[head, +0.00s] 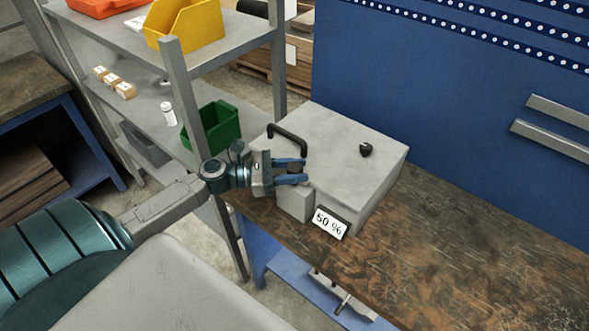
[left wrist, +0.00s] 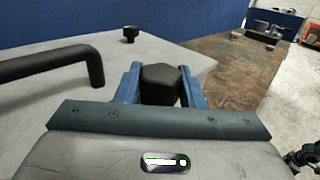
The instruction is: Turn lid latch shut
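A pale grey box (head: 345,160) with a flat lid stands on the workbench. My left gripper (head: 304,170) is at the box's left front edge, level with the lid, its two blue fingers pointing right. In the left wrist view, a dark faceted latch knob (left wrist: 161,84) sits between the fingers (left wrist: 161,76) and fills the gap, with no clear space on either side. Which way the latch is turned cannot be told. My right gripper is not seen.
A black bar handle (head: 287,138) rises from the lid beside the gripper; it is also in the left wrist view (left wrist: 50,65). A second black knob (head: 366,150) stands farther back. The brown workbench (head: 450,250) is clear to the right.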

